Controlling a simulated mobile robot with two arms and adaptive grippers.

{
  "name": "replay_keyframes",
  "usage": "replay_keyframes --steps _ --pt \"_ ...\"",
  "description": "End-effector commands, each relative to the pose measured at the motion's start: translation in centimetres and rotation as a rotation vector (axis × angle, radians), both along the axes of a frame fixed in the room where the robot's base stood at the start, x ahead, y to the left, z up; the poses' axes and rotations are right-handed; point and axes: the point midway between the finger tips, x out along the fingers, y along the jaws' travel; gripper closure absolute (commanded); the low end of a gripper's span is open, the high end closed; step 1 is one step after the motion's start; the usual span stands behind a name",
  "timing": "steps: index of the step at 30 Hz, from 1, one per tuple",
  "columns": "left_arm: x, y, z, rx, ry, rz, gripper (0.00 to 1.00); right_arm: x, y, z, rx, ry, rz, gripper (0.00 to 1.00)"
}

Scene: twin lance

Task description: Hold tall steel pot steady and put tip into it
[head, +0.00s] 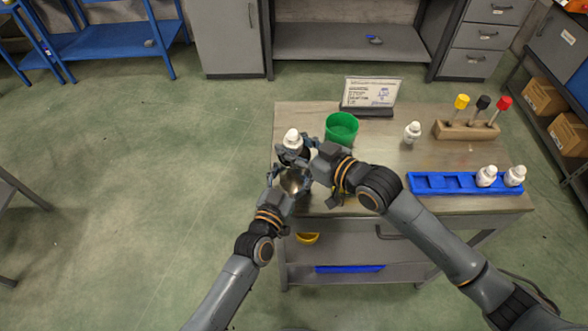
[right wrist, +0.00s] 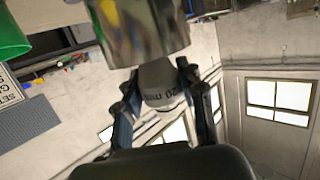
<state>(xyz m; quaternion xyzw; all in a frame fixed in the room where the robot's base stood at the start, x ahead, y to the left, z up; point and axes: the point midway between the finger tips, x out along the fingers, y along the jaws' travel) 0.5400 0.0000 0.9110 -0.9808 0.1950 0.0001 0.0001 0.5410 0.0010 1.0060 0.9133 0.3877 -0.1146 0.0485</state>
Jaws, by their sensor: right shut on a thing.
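The tall steel pot (head: 295,181) stands near the table's left front edge, its shiny round mouth facing up. My left gripper (head: 289,177) is at the pot, with its fingers close around it; its grip is partly hidden. My right gripper (head: 295,150) is shut on a white tip (head: 292,136), just behind the pot in the head view. In the right wrist view the tip (right wrist: 163,84), marked 20 mm, sits between the fingers, beside the pot's shiny wall (right wrist: 140,28). Whether tip and pot touch cannot be told.
A green bin (head: 341,128) stands close behind my right gripper, with a sign (head: 370,93) behind it. Another white tip (head: 412,131) stands alone. A blue rack (head: 445,183) at right holds two more. A wooden block (head: 466,130) holds three coloured-top tools.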

Motion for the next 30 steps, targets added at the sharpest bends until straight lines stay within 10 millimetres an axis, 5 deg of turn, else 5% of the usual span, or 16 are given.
replay_keyframes --steps 22,23,26,30 --pt "-0.1 -0.2 0.1 0.0 -0.004 -0.003 0.67 -0.3 -0.1 -4.0 -0.013 0.017 0.001 1.0" --pt "-0.1 -0.2 0.1 0.0 -0.004 -0.003 0.67 -0.3 -0.1 -4.0 -0.013 0.017 0.001 0.57" --pt "-0.1 -0.2 0.1 -0.001 -0.005 -0.003 0.67 -0.3 -0.1 -4.0 -0.013 0.017 0.001 0.37" --pt "-0.1 -0.2 0.1 -0.003 -0.005 -0.002 0.67 -0.3 -0.2 -4.0 -0.014 0.018 0.0 0.34"
